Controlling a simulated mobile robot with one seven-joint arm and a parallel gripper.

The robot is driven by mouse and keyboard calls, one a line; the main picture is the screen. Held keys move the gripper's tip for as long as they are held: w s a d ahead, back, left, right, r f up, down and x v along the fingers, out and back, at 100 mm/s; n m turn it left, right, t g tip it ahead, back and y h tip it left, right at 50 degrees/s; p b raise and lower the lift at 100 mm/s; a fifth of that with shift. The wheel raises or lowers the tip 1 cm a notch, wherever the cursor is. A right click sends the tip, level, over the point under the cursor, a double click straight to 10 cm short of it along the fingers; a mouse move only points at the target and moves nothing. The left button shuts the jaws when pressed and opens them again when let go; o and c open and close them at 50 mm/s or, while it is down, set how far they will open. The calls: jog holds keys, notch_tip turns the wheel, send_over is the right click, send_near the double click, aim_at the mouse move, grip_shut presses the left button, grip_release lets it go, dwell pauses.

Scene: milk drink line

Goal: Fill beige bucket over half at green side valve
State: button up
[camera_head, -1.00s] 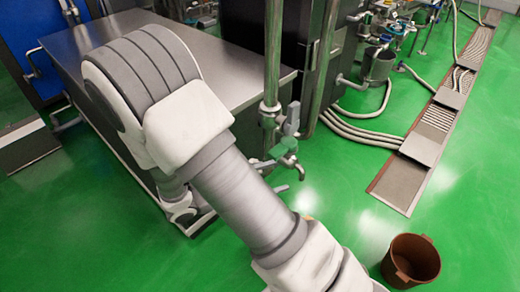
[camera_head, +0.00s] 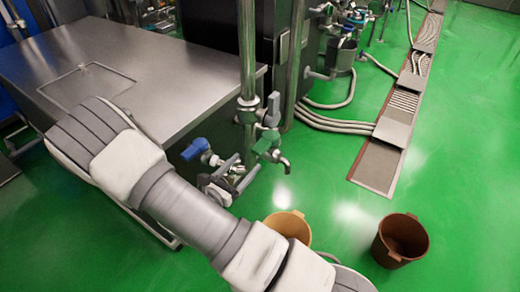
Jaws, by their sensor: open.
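The green side valve (camera_head: 267,148) sits on the vertical steel pipe, with a grey lever above it and a spout bending down to the right. The beige bucket (camera_head: 290,222) stands on the floor below the spout. My arm hides its lower front part, and I cannot see what is inside it. My gripper (camera_head: 246,169) shows partly behind my arm, just left of and below the green valve. Its fingers are apart and point up and right, with nothing seen between them.
A brown bucket (camera_head: 401,240) stands on the floor to the right. A blue-handled valve (camera_head: 196,150) is left of my gripper. A steel table (camera_head: 130,75) fills the left. A drain channel (camera_head: 378,165) and hoses run at the right. Green floor between is clear.

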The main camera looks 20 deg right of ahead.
aim_at(255, 153)
jog(key=b+x, duration=0.1)
jog(key=x, duration=0.8)
jog(key=shift+a, duration=0.1)
jog(key=shift+s, duration=0.1)
grip_shut()
dwell(1.0)
